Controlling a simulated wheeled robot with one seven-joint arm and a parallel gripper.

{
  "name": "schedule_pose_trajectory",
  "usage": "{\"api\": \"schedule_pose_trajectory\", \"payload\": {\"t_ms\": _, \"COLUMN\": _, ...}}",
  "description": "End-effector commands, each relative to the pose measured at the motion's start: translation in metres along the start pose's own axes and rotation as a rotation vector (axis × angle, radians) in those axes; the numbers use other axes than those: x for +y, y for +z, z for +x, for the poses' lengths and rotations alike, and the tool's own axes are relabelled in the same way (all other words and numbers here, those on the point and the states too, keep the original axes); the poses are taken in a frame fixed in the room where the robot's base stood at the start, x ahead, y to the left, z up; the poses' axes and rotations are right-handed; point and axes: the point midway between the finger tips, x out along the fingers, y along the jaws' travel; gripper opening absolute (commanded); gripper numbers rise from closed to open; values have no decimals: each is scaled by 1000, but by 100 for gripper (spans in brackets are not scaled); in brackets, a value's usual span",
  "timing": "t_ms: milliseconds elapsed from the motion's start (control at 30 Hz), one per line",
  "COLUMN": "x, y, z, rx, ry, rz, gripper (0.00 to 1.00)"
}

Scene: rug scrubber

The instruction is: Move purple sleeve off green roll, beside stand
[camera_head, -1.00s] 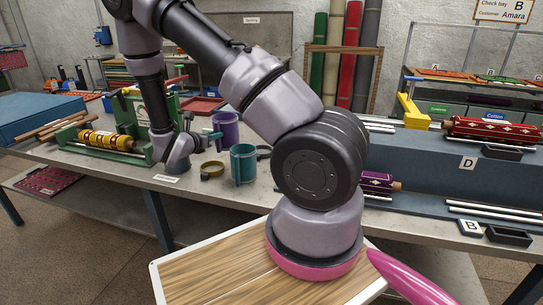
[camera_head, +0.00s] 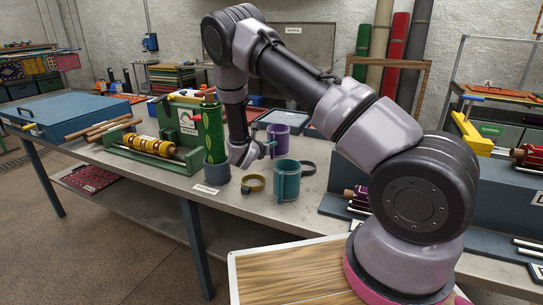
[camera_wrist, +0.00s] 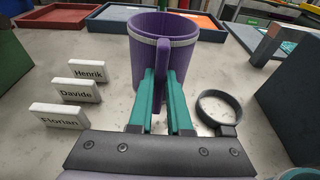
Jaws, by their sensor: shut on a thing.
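The purple sleeve (camera_head: 285,117) is an open cylinder with a pale band at its rim and a side handle. In the wrist view the sleeve (camera_wrist: 150,60) is upright, and the teal fingers of my gripper (camera_wrist: 165,82) are shut on its handle. It appears to be on or just above the table; contact is unclear. The green roll (camera_head: 212,130) stands upright in a grey stand (camera_head: 216,173), to the left of my gripper (camera_head: 268,149). The sleeve is clear of the roll. My gripper hides part of the sleeve in the head view.
A teal sleeve (camera_head: 287,182), an olive ring (camera_head: 253,184) and a dark ring (camera_head: 307,168) are close by; the dark ring (camera_wrist: 220,106) is right of my fingers. Name blocks (camera_wrist: 72,92) stand left. A green rack with a yellow roll (camera_head: 152,146) is left of the stand.

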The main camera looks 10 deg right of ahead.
Motion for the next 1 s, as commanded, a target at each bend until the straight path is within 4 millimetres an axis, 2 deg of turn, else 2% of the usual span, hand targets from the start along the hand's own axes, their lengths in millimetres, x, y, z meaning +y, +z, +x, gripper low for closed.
{"api": "schedule_pose_trajectory", "payload": {"t_ms": 300, "x": -1, "y": -36, "z": 9, "rx": 1, "ry": -1, "rz": -2, "gripper": 0}}
{"api": "schedule_pose_trajectory", "payload": {"t_ms": 667, "x": 0, "y": -40, "z": 10, "rx": 0, "ry": 0, "rz": -1, "gripper": 0}}
{"api": "schedule_pose_trajectory", "payload": {"t_ms": 700, "x": 0, "y": -40, "z": 10, "rx": 0, "ry": 0, "rz": 0, "gripper": 28}}
{"api": "schedule_pose_trajectory", "payload": {"t_ms": 733, "x": 0, "y": -40, "z": 10, "rx": 0, "ry": 0, "rz": 0, "gripper": 39}}
{"api": "schedule_pose_trajectory", "payload": {"t_ms": 767, "x": 0, "y": -40, "z": 10, "rx": 0, "ry": 0, "rz": 0, "gripper": 46}}
{"api": "schedule_pose_trajectory", "payload": {"t_ms": 1000, "x": -1, "y": -40, "z": 10, "rx": 0, "ry": -1, "rz": 0, "gripper": 46}}
